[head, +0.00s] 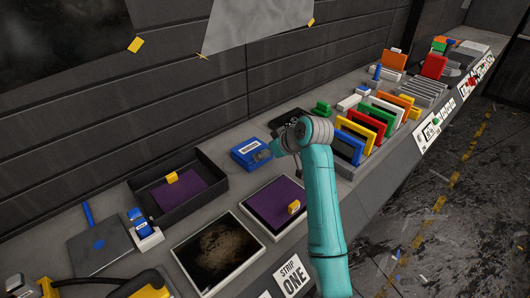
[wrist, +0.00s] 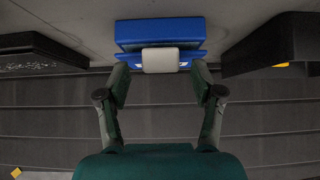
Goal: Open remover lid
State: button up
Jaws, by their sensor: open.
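A blue box, likely the remover container (head: 243,154), sits on the bench left of my gripper (head: 268,152) in the head view. It also shows at the top centre of the wrist view (wrist: 160,30), with a thin blue plate-like part, likely its lid (wrist: 125,58), on the side facing me. A pale grey tab (wrist: 160,61) stands out from that part. My gripper (wrist: 160,78) is open, its two fingers to either side of the tab. I cannot tell whether either finger touches it. My arm hides part of the area in the head view.
A black tray (head: 222,198) with a purple sheet lies to the left, and a framed purple panel (head: 256,222) lies in front. A dark flat object (head: 285,118) lies behind. Several coloured panels stand in a rack (head: 375,125) to the right. The wall rises behind the bench.

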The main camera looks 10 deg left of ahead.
jog(key=shift+x, duration=0.8)
jog(key=shift+c, duration=0.3)
grip_shut()
jog(key=shift+a, duration=0.1)
